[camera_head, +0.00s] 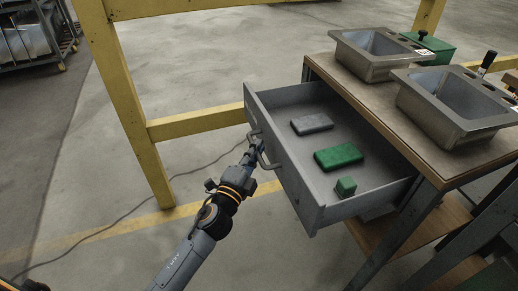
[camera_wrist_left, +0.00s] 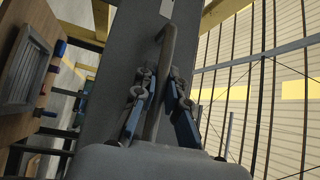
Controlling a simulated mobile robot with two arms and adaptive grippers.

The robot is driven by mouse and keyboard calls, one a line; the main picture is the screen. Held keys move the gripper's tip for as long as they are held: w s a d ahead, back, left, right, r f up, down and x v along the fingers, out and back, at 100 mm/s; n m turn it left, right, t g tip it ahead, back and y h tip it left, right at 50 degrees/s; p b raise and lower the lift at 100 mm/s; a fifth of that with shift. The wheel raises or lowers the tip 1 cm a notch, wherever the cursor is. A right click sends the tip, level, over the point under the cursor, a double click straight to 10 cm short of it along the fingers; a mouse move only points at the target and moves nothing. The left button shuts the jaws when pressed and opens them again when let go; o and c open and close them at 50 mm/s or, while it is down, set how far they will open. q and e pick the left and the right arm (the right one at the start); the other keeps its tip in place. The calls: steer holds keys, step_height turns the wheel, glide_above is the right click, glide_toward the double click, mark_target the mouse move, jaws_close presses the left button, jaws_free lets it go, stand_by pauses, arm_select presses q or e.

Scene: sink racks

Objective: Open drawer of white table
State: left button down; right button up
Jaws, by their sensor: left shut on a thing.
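The table (camera_head: 435,172) has a wooden top and a grey drawer (camera_head: 290,190) that stands pulled well out toward the left. Its handle (camera_head: 262,150) is a bar on the drawer's front face. My left gripper (camera_head: 252,155) is at the handle and shut on it. In the left wrist view the handle (camera_wrist_left: 168,45) runs between the two fingers of the gripper (camera_wrist_left: 160,105). Inside the drawer lie a grey box (camera_head: 311,123), a green box (camera_head: 338,156) and a small green block (camera_head: 346,187). My right gripper does not show.
Two metal sinks (camera_head: 372,55) (camera_head: 455,105) sit on the tabletop, with a green box (camera_head: 432,48) behind them. A yellow frame (camera_head: 125,100) stands behind and left of the drawer. A cable (camera_head: 130,212) lies on the floor.

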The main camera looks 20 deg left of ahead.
arm_select(q)
steer(key=shift+f, duration=0.1)
steer(key=c, duration=1.4)
jaws_free()
steer(key=shift+o, duration=0.2)
steer(key=v, duration=1.2)
